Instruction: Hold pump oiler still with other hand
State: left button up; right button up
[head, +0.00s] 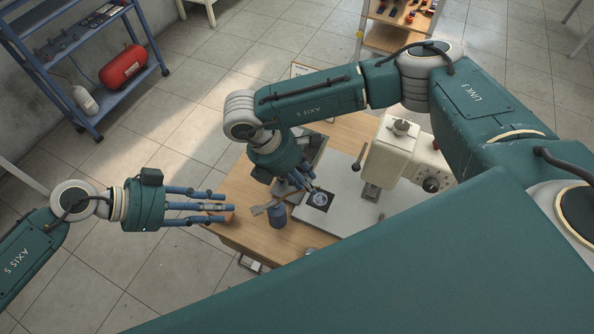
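My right gripper (307,183) points down over the table, just behind and right of the can. Its fingers are small and partly overlapped, so I cannot tell whether they are open or hold anything. My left gripper (231,207) reaches in from the left, fingers level and spread apart, with the tips at the table's left edge. It is open and apart from the can. An orange-brown block (230,216) shows beside its fingertips.
A cream machine (395,155) with a black knob and lever stands on a grey plate (345,215). A black square with a round silvery piece (319,199) lies on the plate. A blue cart (75,50) with a red tank (122,66) stands far left.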

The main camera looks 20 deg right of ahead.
jog(key=shift+x, duration=2.5)
grip_shut()
pick_arm(q)
grip_shut()
